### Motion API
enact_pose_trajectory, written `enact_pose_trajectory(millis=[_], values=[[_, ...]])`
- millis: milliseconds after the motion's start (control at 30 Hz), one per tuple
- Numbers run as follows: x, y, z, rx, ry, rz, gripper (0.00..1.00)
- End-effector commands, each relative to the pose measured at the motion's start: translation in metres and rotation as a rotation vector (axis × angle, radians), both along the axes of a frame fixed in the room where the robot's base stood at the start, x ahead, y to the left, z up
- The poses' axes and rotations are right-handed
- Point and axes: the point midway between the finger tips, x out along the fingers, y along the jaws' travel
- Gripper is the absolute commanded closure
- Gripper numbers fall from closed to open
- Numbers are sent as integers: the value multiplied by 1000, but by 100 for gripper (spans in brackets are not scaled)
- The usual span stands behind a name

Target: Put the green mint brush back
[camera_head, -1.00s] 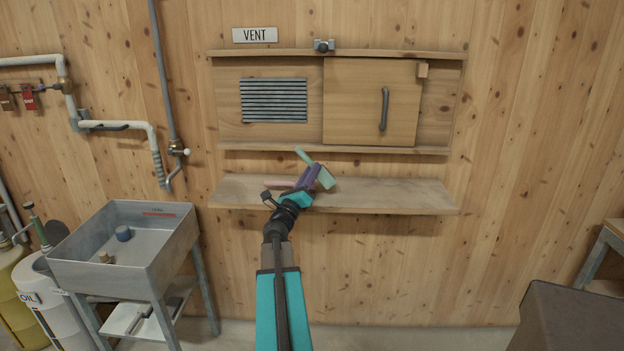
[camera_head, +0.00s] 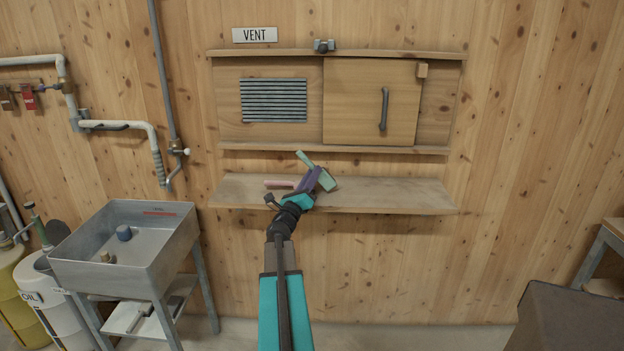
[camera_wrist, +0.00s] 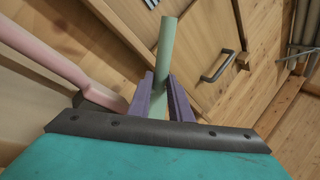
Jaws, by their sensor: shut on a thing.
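The green mint brush (camera_head: 326,181) is at the wooden shelf (camera_head: 400,194) under the vent panel, its handle pointing up and to the left. My gripper (camera_head: 309,182) is shut on it, with purple fingers around the handle. In the wrist view the mint handle (camera_wrist: 165,60) stands between the two purple fingers (camera_wrist: 160,97). The brush head shows to the right of the fingers in the head view. I cannot tell whether the brush touches the shelf.
A pink tool (camera_head: 279,184) lies on the shelf left of my gripper; its handle also shows in the wrist view (camera_wrist: 45,55). Above are a vent grille (camera_head: 274,100) and a wooden sliding door (camera_head: 355,100). A metal sink (camera_head: 125,245) stands at left. The shelf's right part is clear.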

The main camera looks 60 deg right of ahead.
Motion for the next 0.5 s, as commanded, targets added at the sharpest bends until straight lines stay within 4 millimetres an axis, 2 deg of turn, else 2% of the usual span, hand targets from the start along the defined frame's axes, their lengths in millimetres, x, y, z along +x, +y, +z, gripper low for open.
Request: enact_pose_trajectory(millis=[200,500], values=[[0,0,-14,-1,1,0,100],[0,0,-15,-2,0,0,100]])
